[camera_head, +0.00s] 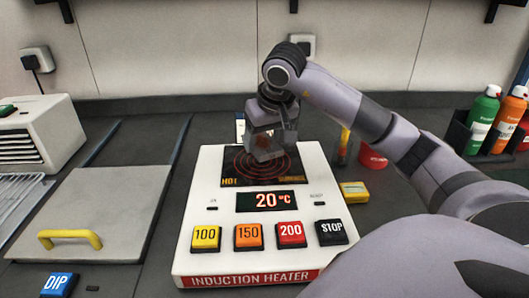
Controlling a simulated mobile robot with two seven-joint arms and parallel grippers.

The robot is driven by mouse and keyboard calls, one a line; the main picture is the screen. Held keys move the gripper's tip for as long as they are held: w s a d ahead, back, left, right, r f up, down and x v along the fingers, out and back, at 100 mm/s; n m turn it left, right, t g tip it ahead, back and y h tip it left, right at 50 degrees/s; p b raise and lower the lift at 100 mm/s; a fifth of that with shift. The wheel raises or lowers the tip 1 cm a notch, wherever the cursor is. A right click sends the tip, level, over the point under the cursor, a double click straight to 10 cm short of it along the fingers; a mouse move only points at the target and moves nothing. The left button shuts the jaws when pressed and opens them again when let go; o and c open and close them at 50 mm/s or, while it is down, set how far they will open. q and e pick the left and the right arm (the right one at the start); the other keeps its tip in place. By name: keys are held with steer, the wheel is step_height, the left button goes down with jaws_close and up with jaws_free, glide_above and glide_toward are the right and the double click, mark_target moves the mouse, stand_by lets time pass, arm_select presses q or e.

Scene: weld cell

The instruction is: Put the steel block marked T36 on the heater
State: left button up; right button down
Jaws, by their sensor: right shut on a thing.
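The induction heater (202,242) is a white box in the middle of the bench. It has a dark top plate with red rings, a display reading 20 °C, and buttons marked 100, 150, 200 and STOP. My right gripper (264,140) comes in from the right and points down over the rings. It is shut on a grey steel block (265,147), which is at or just above the plate. I cannot tell whether the block touches it. No marking on the block can be read. My left gripper is not in view.
A grey lid with a yellow handle (70,238) and a blue DIP button (59,284) are at the left. A vented box (45,135) stands behind them. Spray cans (482,120) stand in a rack at the right. A red container (372,157) and a yellow item (354,192) lie beside the heater.

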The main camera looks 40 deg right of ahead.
mark_target(266, 146)
steer(key=shift+f, duration=1.75)
steer(key=shift+f, duration=0.15)
steer(key=shift+c, duration=1)
jaws_free()
steer(key=v, duration=1.2)
